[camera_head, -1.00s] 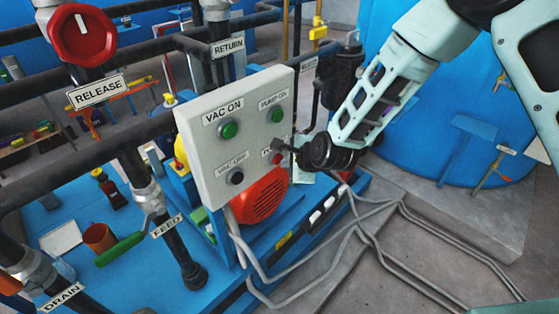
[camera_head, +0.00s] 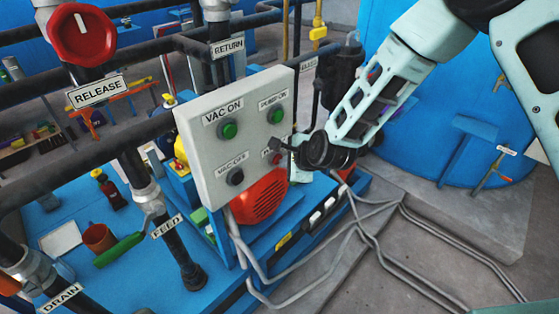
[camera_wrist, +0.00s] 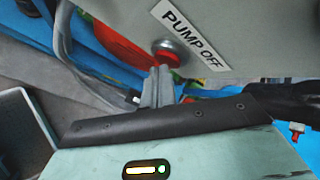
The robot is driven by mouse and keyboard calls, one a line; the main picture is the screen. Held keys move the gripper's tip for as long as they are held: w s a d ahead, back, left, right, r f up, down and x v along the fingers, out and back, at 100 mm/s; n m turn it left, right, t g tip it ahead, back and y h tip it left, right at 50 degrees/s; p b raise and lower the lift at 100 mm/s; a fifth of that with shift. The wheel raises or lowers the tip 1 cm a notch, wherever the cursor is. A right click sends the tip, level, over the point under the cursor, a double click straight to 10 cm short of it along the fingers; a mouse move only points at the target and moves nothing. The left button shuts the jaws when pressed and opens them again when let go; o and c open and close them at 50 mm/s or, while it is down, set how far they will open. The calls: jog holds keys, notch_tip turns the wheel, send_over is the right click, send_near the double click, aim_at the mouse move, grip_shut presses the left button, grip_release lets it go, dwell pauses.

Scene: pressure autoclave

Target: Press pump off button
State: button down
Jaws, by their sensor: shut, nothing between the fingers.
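The pump off button (camera_wrist: 166,54) is red with a metal collar, below its "PUMP OFF" label (camera_wrist: 193,37) in the wrist view. In the head view the button (camera_head: 277,158) is a small red spot at the lower right of the grey control panel (camera_head: 208,156), its label partly hidden. My gripper (camera_wrist: 160,70) is shut and empty. Its fingertips are right by the button's lower edge in the wrist view; I cannot tell whether they touch it. In the head view my gripper (camera_head: 277,144) is at the panel's lower right, just above the button.
The panel also carries a green vac on button (camera_head: 229,130), a green pump on button (camera_head: 276,116) and a dark vac off button (camera_head: 236,177). A red motor (camera_head: 262,197) sits behind and below the panel. A large blue tank (camera_head: 430,125) stands at the right.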

dwell(0.6)
jog(key=shift+s+d, duration=0.55)
jog(key=s+d+b, duration=0.1)
jog(key=s+d, duration=0.2)
jog(key=shift+s+d, duration=0.25)
dwell(0.3)
dwell(0.7)
